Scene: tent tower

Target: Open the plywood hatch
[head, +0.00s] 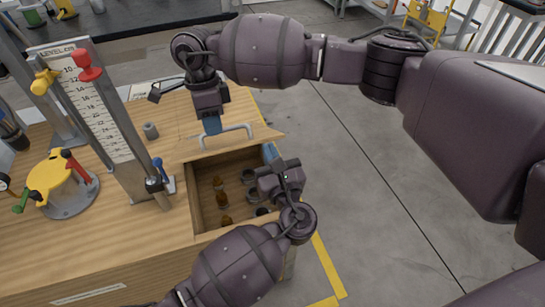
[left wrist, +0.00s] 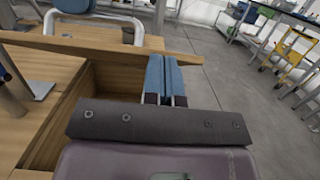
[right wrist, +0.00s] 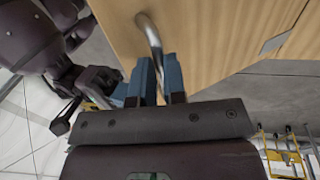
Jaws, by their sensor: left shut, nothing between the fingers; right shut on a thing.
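The plywood hatch (head: 262,133) is tilted up at the back of an open compartment (head: 196,200) in the wooden bench. A metal bar handle (head: 234,130) sits on its outer face and also shows in the left wrist view (left wrist: 138,30). My right gripper (head: 212,127) is shut on the handle; the right wrist view shows its blue fingers (right wrist: 160,75) either side of the bar (right wrist: 151,38). My left gripper (head: 269,153) is shut and empty at the compartment's right side. In the left wrist view its fingers (left wrist: 164,75) are close to the hatch's edge (left wrist: 110,48); contact is unclear.
Several amber bottles (head: 222,198) and dark cups stand in the compartment. A scaled post (head: 100,115), a yellow disc fixture (head: 52,175) and a small grey cylinder (head: 150,130) stand on the bench to the left. Grey floor (head: 370,220) to the right is clear.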

